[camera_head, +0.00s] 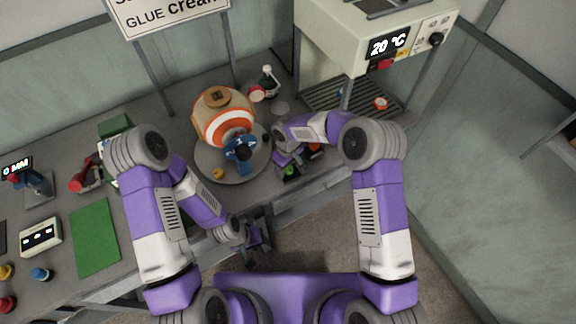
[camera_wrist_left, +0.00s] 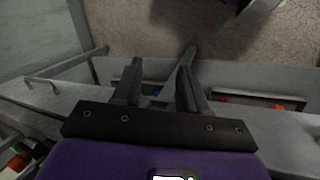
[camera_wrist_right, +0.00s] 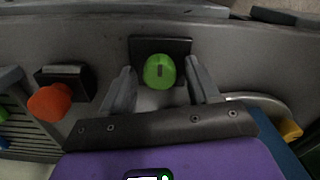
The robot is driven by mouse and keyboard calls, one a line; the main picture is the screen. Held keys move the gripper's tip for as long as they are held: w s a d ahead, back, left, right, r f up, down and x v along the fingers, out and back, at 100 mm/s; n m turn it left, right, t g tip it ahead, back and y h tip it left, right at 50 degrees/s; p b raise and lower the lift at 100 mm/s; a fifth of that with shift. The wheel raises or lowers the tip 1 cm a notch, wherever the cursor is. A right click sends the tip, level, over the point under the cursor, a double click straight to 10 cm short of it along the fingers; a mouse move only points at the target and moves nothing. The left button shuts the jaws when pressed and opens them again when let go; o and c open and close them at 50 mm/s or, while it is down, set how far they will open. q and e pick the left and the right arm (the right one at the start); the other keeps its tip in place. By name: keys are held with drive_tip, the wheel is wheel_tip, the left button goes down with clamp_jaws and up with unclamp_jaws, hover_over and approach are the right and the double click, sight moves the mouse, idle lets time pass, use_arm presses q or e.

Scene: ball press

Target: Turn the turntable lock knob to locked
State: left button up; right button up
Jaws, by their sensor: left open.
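A round green knob with a dark mark on top (camera_wrist_right: 160,71) sits on a black plate beside the turntable (camera_head: 205,164); I take it for the lock knob. It also shows in the head view (camera_head: 291,170), partly hidden by my right gripper (camera_head: 288,163). In the right wrist view my right gripper (camera_wrist_right: 158,80) is open, with a finger on each side of the green knob and gaps visible. The turntable's edge shows right of it (camera_wrist_right: 255,97). My left gripper (camera_head: 262,240) is open and empty at the table's front edge; its fingers show in the left wrist view (camera_wrist_left: 162,62).
An orange-red knob on a black block (camera_wrist_right: 50,101) stands left of the green knob. An orange-and-white ball (camera_head: 208,110) and a yellow piece (camera_head: 218,173) are on the turntable. A machine with a temperature display (camera_head: 340,45) stands at the back right. A green mat (camera_head: 96,237) lies left.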

drive_tip(key=c, duration=1)
drive_tip(key=shift+m, duration=0.3)
drive_tip(key=m+b, duration=0.2)
drive_tip(key=shift+f+m, duration=0.1)
drive_tip(key=shift+m, duration=0.2)
drive_tip(key=m+b, duration=0.1)
drive_tip(key=m, duration=0.2)
drive_tip(key=shift+w+m+b, duration=0.1)
drive_tip(key=shift+m+b, duration=0.2)
drive_tip(key=m, duration=0.2)
drive_tip(key=shift+d+m+b, duration=0.1)
drive_tip(key=shift+m+b, duration=0.2)
drive_tip(key=shift+b, duration=0.05)
drive_tip(key=m, duration=0.2)
drive_tip(key=shift+m, duration=0.4)
drive_tip(key=m, duration=0.5)
drive_tip(key=shift+d+m, duration=0.15)
drive_tip(key=shift+m, duration=0.15)
